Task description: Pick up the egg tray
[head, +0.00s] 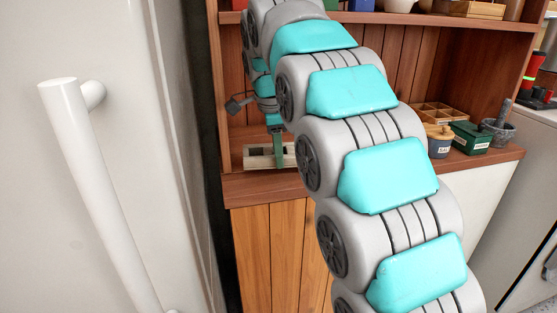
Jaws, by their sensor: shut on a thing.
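The egg tray (257,156), a low pale cream tray, is on the wooden counter at the left end of the hutch, left of centre in the head view. My gripper (278,158) points down at it from above, with a narrow green finger against the tray. It is shut on the tray. My arm hides the tray's right part. I cannot tell whether the tray rests on the counter or is slightly raised.
The wooden counter (490,162) holds a divided wooden box (437,113), a lidded grey jar (439,141), a green box (470,138) and a mortar with pestle (500,132) at right. A shelf (440,20) runs above. A white door with a handle (85,180) stands close at left.

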